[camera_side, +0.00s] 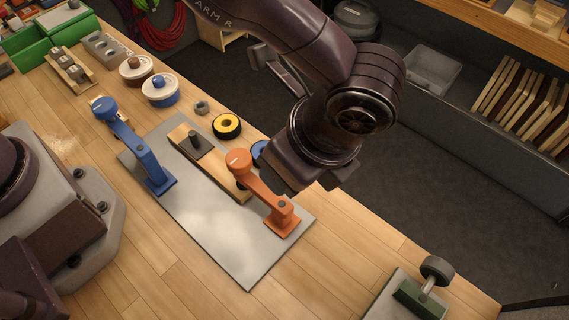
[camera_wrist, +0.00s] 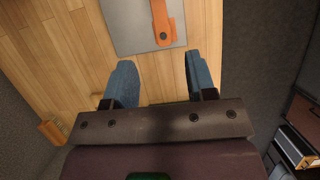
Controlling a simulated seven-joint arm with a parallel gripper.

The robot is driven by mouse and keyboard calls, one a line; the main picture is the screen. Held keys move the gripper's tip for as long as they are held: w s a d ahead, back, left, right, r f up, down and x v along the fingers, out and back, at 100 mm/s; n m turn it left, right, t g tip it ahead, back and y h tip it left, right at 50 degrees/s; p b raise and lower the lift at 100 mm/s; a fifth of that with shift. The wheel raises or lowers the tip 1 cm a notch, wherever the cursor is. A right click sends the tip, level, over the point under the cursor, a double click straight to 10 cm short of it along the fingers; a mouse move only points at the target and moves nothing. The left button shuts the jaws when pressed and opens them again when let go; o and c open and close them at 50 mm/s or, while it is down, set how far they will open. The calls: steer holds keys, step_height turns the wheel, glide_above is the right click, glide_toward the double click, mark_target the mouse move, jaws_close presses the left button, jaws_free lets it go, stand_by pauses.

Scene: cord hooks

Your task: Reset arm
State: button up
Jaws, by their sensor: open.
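My gripper (camera_wrist: 160,68) is open and empty in the wrist view, its two blue-grey fingers spread apart above the wooden table. An orange hook arm (camera_side: 262,190) stands on the right part of a grey plate (camera_side: 245,255) in the side view. Its end also shows ahead of my fingers in the wrist view (camera_wrist: 163,25), apart from them. A blue hook arm (camera_side: 138,148) stands at the plate's left. A wooden block (camera_side: 227,178) with a dark peg lies between them. My wrist hides part of a blue ring (camera_side: 257,150) in the side view.
A yellow-and-black ring (camera_side: 227,126), a hex nut (camera_side: 202,107) and two lidded pots, one blue (camera_side: 161,92) and one brown (camera_side: 135,70), stand along the far edge. A green-based fixture (camera_side: 424,292) stands at bottom right. The front table (camera_side: 180,270) is bare.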

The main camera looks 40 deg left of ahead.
stand_by(0.3)
steer(key=s+a+r+n+t+h, duration=0.1)
steer(key=a+r+n, duration=0.4)
steer(key=a, duration=0.5)
steer(key=s+a+r+n+t+h, duration=0.2)
steer(key=s+a+r+n, duration=0.3)
steer(key=a, duration=0.5)
steer(key=s+a+r+n+t+h, duration=0.1)
steer(key=s+a+r+n+t, duration=0.1)
steer(key=a+r+n, duration=0.5)
steer(key=s+a+n, duration=0.1)
steer(key=a, duration=0.2)
steer(key=shift+t, duration=0.3)
